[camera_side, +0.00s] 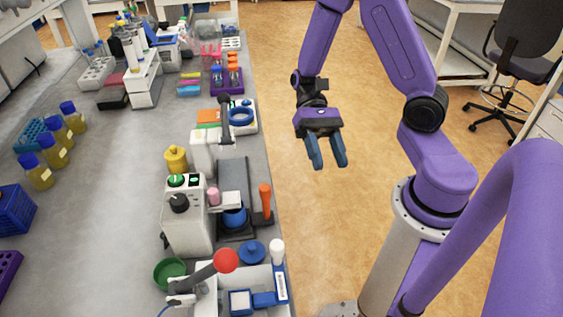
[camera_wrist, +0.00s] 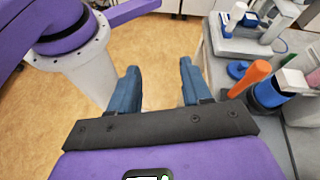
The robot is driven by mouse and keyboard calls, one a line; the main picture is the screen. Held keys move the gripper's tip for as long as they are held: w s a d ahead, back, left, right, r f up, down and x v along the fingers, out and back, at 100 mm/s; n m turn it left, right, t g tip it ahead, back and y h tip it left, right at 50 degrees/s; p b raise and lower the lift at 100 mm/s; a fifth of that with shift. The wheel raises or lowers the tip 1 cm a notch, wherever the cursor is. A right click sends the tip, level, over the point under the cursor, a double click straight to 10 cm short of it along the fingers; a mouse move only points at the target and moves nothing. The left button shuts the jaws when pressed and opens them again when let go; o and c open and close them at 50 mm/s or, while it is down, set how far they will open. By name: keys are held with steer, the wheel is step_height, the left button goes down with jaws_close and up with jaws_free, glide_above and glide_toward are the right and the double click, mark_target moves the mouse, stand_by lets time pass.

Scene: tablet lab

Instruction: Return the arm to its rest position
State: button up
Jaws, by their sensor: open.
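My gripper (camera_side: 328,151) hangs in the side view over the floor, to the right of the bench edge, with its blue fingers pointing down. The fingers are apart with nothing between them. In the wrist view my gripper (camera_wrist: 159,90) also shows open and empty, with only the floor seen between the fingers. My purple arm is folded above and to the right, on its pale column.
Yellow bottles (camera_side: 54,150) stand farther left. A chair (camera_side: 528,45) stands back right. Floor around my gripper is clear.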

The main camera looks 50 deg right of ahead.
steer(key=s+r+n+t+h, duration=0.2)
steer(key=s+n+t+h, duration=0.1)
steer(key=n, duration=0.6)
steer(key=s+r+n+t+h, duration=0.2)
steer(key=n+t+h, duration=0.3)
steer(key=n+t, duration=0.2)
steer(key=shift+s+a+r+n+t, duration=0.2)
steer(key=shift+s+r+n+t, duration=0.15)
steer(key=shift+n, duration=0.75)
steer(key=shift+f, duration=0.1)
stand_by(0.9)
